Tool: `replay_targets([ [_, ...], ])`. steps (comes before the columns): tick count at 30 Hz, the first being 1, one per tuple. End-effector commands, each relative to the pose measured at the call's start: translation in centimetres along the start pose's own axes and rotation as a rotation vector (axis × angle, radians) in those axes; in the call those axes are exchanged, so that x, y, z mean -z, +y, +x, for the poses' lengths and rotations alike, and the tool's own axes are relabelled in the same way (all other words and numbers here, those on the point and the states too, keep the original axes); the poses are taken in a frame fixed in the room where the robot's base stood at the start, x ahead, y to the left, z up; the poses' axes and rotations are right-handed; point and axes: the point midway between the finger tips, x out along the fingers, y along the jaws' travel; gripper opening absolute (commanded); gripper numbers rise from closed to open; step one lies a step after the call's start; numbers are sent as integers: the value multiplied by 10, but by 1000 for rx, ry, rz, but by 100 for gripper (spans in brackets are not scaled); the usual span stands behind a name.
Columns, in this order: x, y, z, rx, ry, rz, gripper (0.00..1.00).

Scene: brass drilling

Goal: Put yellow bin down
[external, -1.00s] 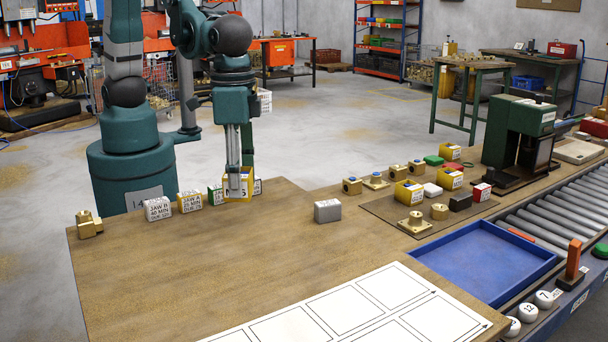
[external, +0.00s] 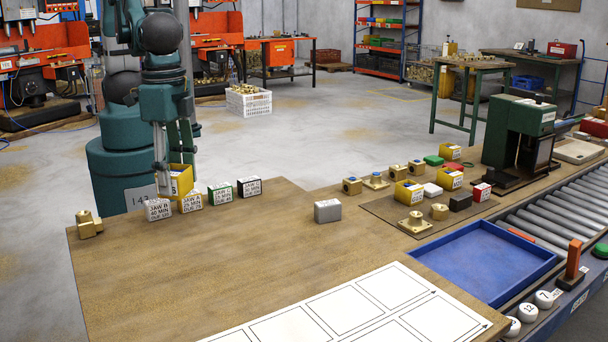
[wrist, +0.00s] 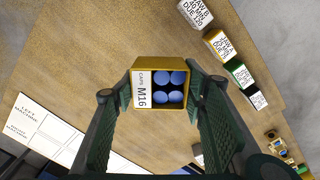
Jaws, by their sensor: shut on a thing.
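The yellow bin (external: 180,180) is in my gripper (external: 176,165), held near the left rear part of the wooden table, at the row of labelled boxes. In the external view it overlaps the tops of the white and yellow boxes; I cannot tell its exact height. In the wrist view the yellow bin (wrist: 178,62) sits between the two fingers of my gripper (wrist: 162,82), which are shut on its sides. Its white label reads CAPS M16, and several blue caps lie inside. The bin looks about upright, and its underside is hidden.
Several boxes stand in a row: white JAW B (external: 158,210), yellow JAW A (external: 191,203), a green one (external: 220,194) and a black one (external: 249,187). A brass fitting (external: 88,224) lies at the left edge. The table's middle (external: 230,255) is clear. A grey block (external: 327,211) stands right.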

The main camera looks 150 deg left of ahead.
Motion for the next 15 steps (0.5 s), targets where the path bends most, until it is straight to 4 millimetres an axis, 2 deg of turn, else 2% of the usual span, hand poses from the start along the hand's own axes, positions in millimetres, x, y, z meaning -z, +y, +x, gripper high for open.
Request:
replay_targets([
  [8, 0, 0, 2, 0, 0, -1, 29],
  [15, 1, 0, 22, 0, 0, -1, 29],
])
